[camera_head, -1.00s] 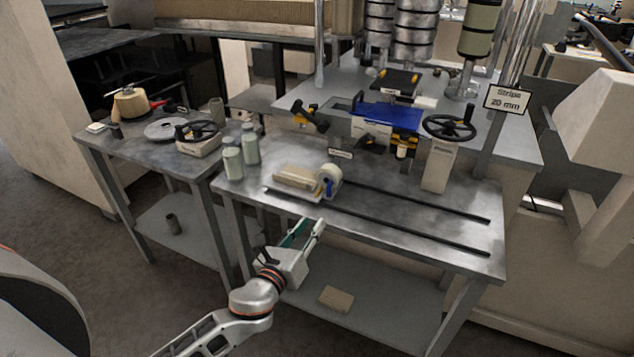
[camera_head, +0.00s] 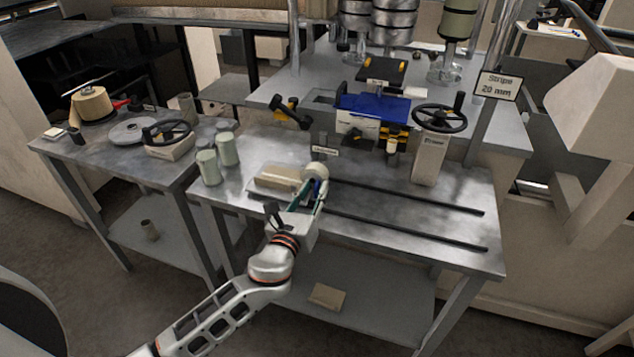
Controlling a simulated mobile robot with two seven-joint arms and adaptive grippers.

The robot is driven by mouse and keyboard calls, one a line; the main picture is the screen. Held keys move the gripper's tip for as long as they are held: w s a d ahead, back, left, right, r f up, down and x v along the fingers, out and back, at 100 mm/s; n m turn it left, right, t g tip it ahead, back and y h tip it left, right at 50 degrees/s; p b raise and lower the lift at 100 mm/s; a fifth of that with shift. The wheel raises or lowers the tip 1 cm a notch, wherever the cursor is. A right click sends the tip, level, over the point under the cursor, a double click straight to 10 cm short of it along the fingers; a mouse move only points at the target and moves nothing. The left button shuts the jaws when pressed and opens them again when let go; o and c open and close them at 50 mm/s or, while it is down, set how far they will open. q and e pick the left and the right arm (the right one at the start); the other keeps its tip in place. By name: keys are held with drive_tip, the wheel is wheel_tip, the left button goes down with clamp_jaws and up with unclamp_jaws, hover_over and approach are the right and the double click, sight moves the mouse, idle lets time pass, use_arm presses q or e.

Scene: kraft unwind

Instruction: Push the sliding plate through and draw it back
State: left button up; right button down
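The sliding plate (camera_head: 257,193) is a pale low plate at the left end of two dark rails (camera_head: 400,195) on the grey bench. A tan block (camera_head: 279,177) and a white tape roll (camera_head: 316,172) with a blue part sit on it. My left gripper (camera_head: 308,184) reaches in from the front, its fingers apart at the plate's right end, by the tape roll. Its fingers and palm hide part of the plate and roll. I cannot tell whether they touch. My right gripper is not in view.
A blue-topped unit (camera_head: 374,107) stands behind the rails, with a handwheel (camera_head: 439,118) on a post at the right. Pale green cylinders (camera_head: 208,167) stand left of the plate. The rails right of my gripper are clear.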

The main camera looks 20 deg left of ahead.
use_arm(q)
drive_tip(key=shift+w, duration=1.55)
clamp_jaws()
